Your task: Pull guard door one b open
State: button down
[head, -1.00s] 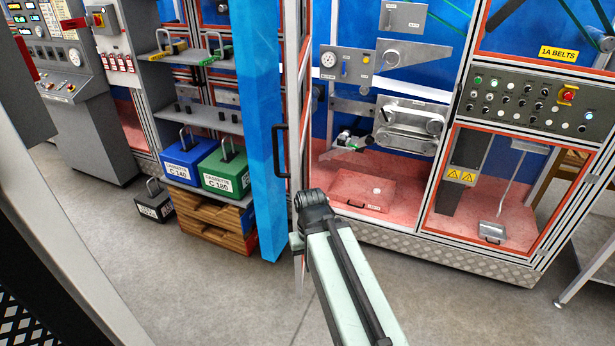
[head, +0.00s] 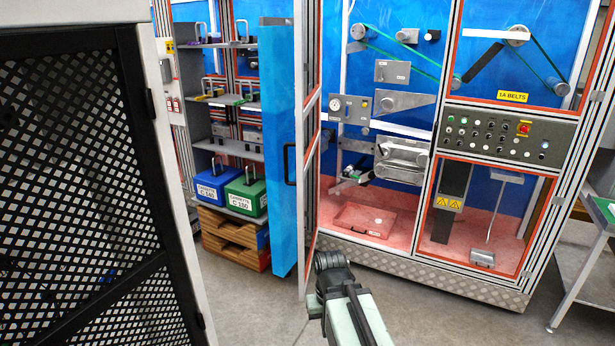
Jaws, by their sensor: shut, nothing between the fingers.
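A door frame with red trim (head: 312,130) stands swung out from the machine front, seen nearly edge-on. A tall blue panel (head: 278,215) with a black vertical handle (head: 287,165) shows just left of it. No door label is legible, so I cannot tell from lettering which is guard door one b. The dark joint and pale links of my arm show at the bottom middle, in front of the foot of the door frame. My gripper's fingers do not show. I see no contact between my arm and the handle.
A black mesh panel (head: 75,180) in a pale frame stands close on the left. A control panel (head: 490,135) is at right, with a table (head: 598,215) beyond. Some grey floor is clear in front.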

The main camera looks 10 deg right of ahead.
aim_at(302, 109)
jog(key=z, duration=1.75)
jog(key=i, duration=1.45)
jog(key=u, duration=3.1)
jog(key=i, duration=1)
jog(key=z, duration=0.05)
